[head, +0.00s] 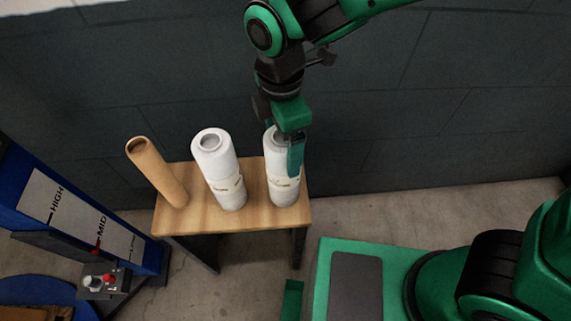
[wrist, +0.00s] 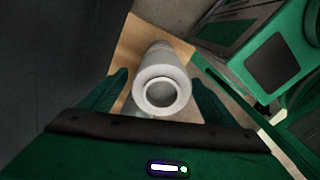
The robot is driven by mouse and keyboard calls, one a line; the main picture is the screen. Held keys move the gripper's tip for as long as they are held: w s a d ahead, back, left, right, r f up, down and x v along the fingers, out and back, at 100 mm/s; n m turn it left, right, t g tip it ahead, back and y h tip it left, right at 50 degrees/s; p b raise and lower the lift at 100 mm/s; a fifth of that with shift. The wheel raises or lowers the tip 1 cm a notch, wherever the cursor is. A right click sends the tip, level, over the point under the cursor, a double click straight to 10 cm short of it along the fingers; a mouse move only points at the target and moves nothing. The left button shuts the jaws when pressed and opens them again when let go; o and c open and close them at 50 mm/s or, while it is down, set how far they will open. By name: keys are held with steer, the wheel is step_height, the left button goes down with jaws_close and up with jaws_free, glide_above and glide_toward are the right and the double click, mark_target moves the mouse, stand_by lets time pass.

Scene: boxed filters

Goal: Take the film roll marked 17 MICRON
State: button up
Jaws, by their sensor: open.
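Two white film rolls and a brown roll stand upright on a small wooden table. In the head view the middle white roll (head: 216,165) and the right white roll (head: 283,190) each carry a band of label, too small to read, so I cannot tell which is marked 17 MICRON. My gripper (head: 290,150) is at the upper part of the right roll and partly hides it. In the wrist view, my open gripper (wrist: 160,95) has one finger on each side of this white roll (wrist: 162,75), whose hollow end faces the camera. I cannot tell whether the fingers touch it.
The brown roll (head: 158,172) stands at the left of the wooden table (head: 240,220). A dark wall (head: 400,120) rises close behind. A blue machine (head: 75,215) marked HIGH, MID and LOW stands at the left. My green base is at the lower right.

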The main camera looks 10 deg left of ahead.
step_height(320, 180, down, 4)
steer(key=shift+d, duration=0.15)
steer(key=shift+c, duration=0.7)
jaws_close()
